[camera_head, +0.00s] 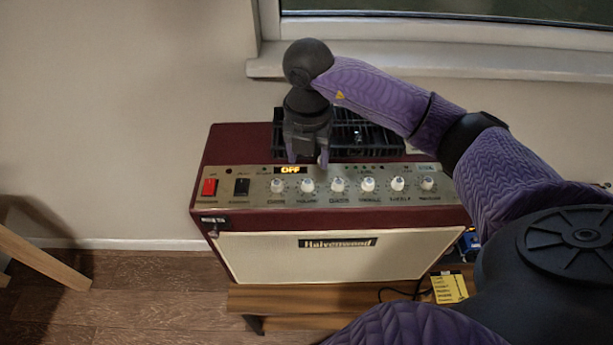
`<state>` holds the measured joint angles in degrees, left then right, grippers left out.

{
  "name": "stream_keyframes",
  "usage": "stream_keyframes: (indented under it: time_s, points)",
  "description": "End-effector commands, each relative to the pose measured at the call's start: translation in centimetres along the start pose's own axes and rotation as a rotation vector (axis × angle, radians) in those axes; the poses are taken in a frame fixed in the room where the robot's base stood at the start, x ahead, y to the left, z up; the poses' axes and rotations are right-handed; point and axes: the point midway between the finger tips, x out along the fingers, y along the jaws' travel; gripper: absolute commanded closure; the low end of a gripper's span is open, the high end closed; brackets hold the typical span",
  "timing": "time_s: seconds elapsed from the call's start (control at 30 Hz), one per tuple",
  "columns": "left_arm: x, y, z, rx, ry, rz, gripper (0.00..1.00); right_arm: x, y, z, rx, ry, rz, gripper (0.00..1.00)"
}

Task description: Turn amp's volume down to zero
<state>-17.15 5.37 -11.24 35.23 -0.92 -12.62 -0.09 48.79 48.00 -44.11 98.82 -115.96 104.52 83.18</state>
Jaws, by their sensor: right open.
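The amp (347,256) is a dark red cabinet with a cream front and a metal control panel along its top front. A row of several white knobs runs across the panel. The second from the left, the volume knob (307,186), has a small blurred label that appears to read volume. My right gripper (307,162) points down at the panel's back edge, just above the volume knob in the picture. Its fingers are apart with nothing between them, and I see no contact with the knob. My left gripper is out of view.
A lit display (290,170) reads OFF. A red switch (209,187) and a black switch (242,187) sit left of the knobs. A black rack-like item (365,135) lies on the amp's top behind my gripper. The amp stands on a wooden bench (300,298) below the window sill (450,68).

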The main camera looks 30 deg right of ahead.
Motion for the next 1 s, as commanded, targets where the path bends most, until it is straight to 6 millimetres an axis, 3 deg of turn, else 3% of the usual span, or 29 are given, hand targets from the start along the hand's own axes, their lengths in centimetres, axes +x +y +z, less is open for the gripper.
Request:
stream_keyframes:
  time_s: [0.1, 0.23, 0.37, 0.6, 0.9, 1.0]
  points:
    - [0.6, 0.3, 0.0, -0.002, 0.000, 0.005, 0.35, 3.2, 0.0, -0.1, -0.002, 0.005, -0.002, 0.35]
    - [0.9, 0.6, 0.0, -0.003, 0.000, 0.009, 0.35, 5.5, 0.1, -0.1, -0.004, 0.004, 0.001, 0.35]
    - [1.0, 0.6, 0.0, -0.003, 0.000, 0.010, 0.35, 6.5, 0.1, -0.2, -0.006, 0.004, 0.003, 0.35]
    - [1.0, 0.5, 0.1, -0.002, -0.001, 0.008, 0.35, 6.5, 0.1, -0.1, -0.006, 0.003, 0.005, 0.35]
    - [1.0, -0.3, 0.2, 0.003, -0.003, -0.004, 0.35, 6.5, 0.1, -0.1, -0.007, 0.004, 0.005, 0.99]
    - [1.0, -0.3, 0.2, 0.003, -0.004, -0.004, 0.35, 6.5, 0.1, -0.1, -0.007, 0.004, 0.005, 1.00]
